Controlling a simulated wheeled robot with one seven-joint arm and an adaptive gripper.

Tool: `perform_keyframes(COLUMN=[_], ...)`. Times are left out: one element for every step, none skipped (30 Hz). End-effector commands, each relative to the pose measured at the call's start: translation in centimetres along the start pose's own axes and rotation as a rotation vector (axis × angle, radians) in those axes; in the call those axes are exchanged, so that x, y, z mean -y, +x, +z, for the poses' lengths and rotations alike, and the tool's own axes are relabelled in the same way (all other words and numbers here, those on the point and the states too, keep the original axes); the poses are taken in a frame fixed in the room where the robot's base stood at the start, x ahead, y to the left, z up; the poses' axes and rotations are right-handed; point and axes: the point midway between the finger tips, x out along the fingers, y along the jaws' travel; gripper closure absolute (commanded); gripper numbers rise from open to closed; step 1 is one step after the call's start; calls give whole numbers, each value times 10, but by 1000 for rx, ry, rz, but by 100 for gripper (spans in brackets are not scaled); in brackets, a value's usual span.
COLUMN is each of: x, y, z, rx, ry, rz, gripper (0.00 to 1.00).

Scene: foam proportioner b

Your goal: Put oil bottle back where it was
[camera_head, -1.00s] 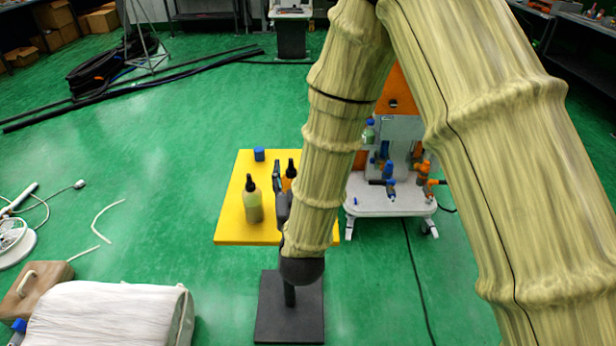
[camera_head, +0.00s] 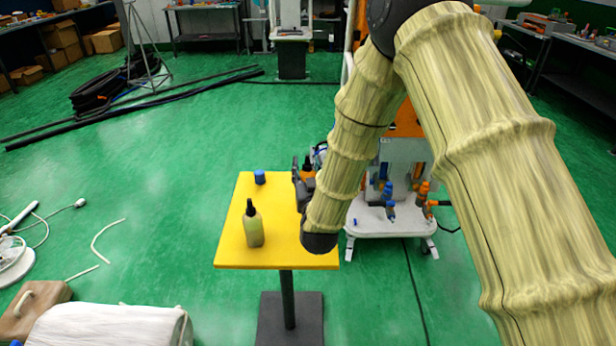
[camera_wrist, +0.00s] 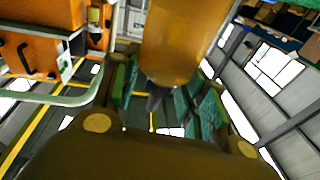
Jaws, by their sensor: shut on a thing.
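My gripper (camera_head: 300,178) is shut on the oil bottle, an amber-orange bottle (camera_head: 308,169) with a black top. In the head view it is near the far right edge of the yellow table (camera_head: 232,250), partly hidden by my gripper and wrist. In the wrist view the amber body (camera_wrist: 183,40) fills the upper middle, between the two fingers of my gripper (camera_wrist: 170,95). I cannot tell whether the bottle touches the table. A second, yellow-green bottle (camera_head: 254,230) with a black nozzle stands upright on the table, left of my gripper.
A small blue object (camera_head: 260,177) sits at the table's far left corner. A white wheeled cart (camera_head: 385,220) with orange and blue fittings stands just right of the table. My arm hides part of the cart.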

Motion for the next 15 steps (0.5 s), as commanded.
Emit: perform_keyframes(x=[-1,-2,-4,-3,-3,-3,-3,-3,-3,-3,-3,-3,-3,-3,-3], y=[3,5,8,6,6,5,4,4,4,3,3,2,2,2,2], z=[0,0,1,5,8,13,17,20,24,27,30,33,34,35,35], rx=[-1,-2,-2,1,1,2,2,2,1,0,0,0,-1,-1,-1], ry=[0,0,0,0,0,0,0,0,0,0,0,0,0,0,0], rz=[1,1,1,0,-1,-1,-1,-1,-1,-1,-1,0,0,0,0], gripper=[73,73,73,73,73,73,73,73,73,73,73,73,73,73,73])
